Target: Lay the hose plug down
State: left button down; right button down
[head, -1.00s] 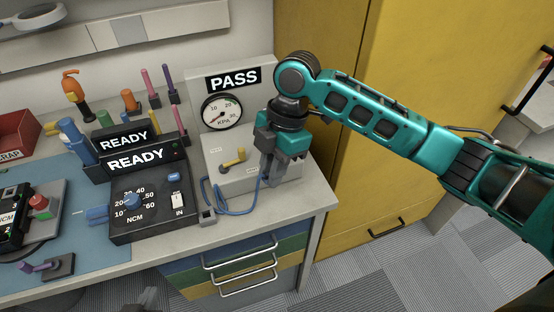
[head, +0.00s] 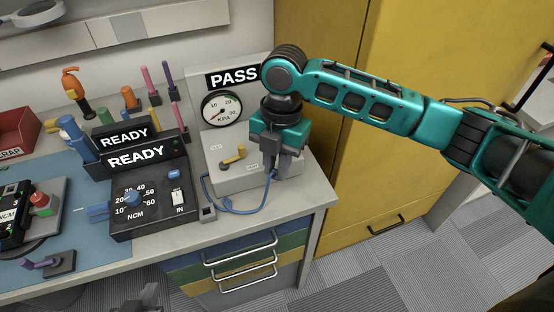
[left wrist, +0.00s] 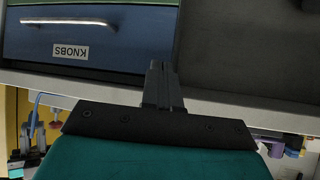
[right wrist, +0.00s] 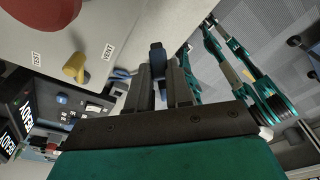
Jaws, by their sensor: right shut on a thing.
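My right gripper (head: 277,170) is above the front right part of the grey test box with the gauge (head: 224,180). It is shut on the hose plug, a small dark blue piece (right wrist: 157,57) between its fingertips in the right wrist view. In the head view the fingers mostly hide the plug. The blue hose (head: 236,211) hangs from it and loops over the bench front to a small grey block (head: 208,213). My left gripper (left wrist: 161,80) has its fingers together and empty, in front of the drawers below the bench edge.
The box has a yellow lever (head: 233,155), a gauge (head: 222,109) and a PASS sign (head: 234,78). A black READY unit (head: 150,205) stands to its left. Bare bench (head: 310,200) lies to the right of the box. A yellow cabinet (head: 345,190) stands beyond.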

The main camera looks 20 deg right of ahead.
jog(key=shift+f+b, duration=0.8)
jog(key=shift+f, duration=2.2)
jog(key=c, duration=1)
grip_release()
jog(key=shift+o, duration=0.2)
notch_tip(320, 180, up, 13)
jog(key=w+d+p, duration=0.1)
jog(key=shift+w+f, duration=0.1)
jog(key=shift+f, duration=0.05)
